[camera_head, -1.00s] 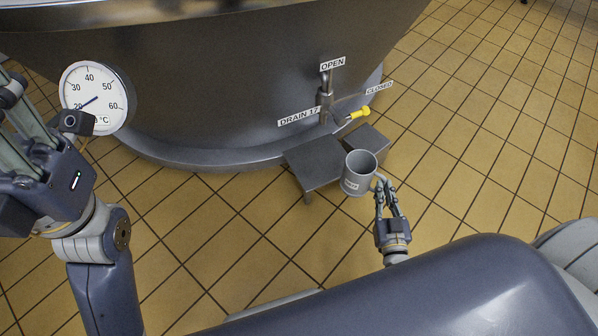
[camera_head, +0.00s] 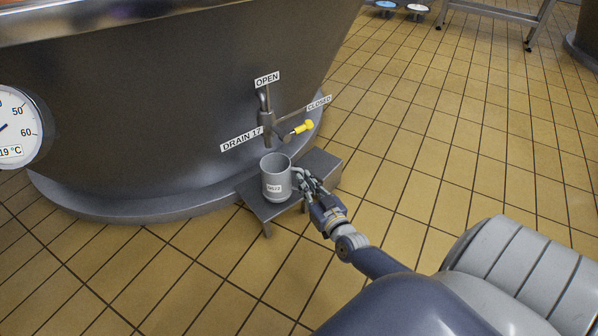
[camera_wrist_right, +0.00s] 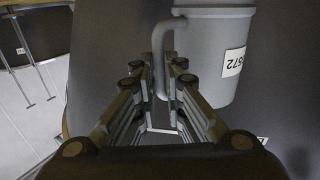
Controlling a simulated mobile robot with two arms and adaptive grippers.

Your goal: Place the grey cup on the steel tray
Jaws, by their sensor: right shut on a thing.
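The grey cup (camera_head: 276,182) is upright, with a white label on its side. It appears over the left part of a low steel stand (camera_head: 322,163) beneath the drain tap; I cannot tell whether its base touches the stand. My right gripper (camera_head: 304,181) is shut on the cup's handle, from the cup's right side. In the right wrist view the cup (camera_wrist_right: 208,55) is at the top right, its handle between my fingers (camera_wrist_right: 162,72). My left gripper is out of view. I cannot make out a separate steel tray.
A large metal vat (camera_head: 170,100) fills the left, with a round gauge (camera_head: 15,128) at the edge. The drain tap (camera_head: 268,122), with a yellow-tipped lever (camera_head: 302,127), is just above the cup. Tiled floor (camera_head: 420,150) is open to the right; a metal frame (camera_head: 495,16) stands at the back.

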